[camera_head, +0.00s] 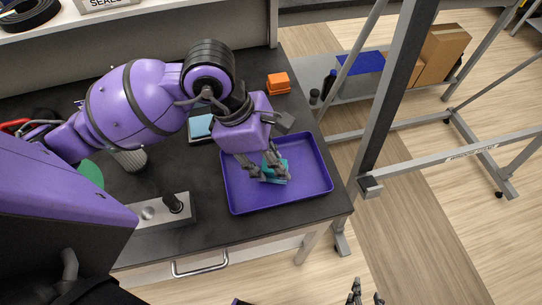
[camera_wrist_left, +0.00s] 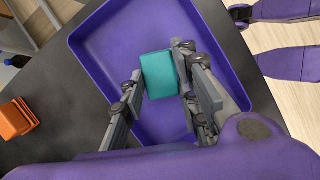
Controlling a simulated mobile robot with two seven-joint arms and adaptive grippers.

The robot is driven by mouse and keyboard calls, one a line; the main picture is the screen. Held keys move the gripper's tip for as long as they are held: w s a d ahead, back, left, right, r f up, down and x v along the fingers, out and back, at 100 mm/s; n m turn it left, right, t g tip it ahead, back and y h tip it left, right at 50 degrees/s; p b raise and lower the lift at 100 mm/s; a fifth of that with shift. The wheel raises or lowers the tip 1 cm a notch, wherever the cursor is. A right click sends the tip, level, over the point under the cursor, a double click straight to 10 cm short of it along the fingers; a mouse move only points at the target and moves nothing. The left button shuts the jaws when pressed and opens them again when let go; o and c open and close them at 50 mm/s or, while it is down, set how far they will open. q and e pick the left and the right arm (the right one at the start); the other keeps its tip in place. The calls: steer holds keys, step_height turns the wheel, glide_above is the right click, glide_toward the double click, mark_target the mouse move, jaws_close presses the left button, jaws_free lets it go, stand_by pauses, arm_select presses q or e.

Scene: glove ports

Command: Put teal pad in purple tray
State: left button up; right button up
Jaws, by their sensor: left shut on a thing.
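The purple tray (camera_head: 308,187) lies on the dark worktop near its right end. The teal pad (camera_head: 280,172) is over the tray's inside, between the fingers of my left gripper (camera_head: 264,172). My left gripper is shut on the pad. In the left wrist view the teal pad (camera_wrist_left: 159,74) shows between the fingers, with the purple tray (camera_wrist_left: 110,48) around and below it. I cannot tell whether the pad touches the tray floor. My right gripper (camera_head: 366,298) shows only in part at the bottom edge of the head view, away from the worktop.
An orange block (camera_head: 278,83) sits behind the tray. A light-blue pad (camera_head: 201,126) lies left of it. A grey plate with a black knob (camera_head: 174,203) is at the front left. A metal frame (camera_head: 385,100) stands right of the worktop's edge (camera_head: 343,205).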

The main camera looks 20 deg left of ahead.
arm_select(q)
steer(key=shift+f, duration=0.2)
steer(key=o, duration=1.1)
steer(key=v, duration=1.2)
steer(key=shift+r, duration=0.2)
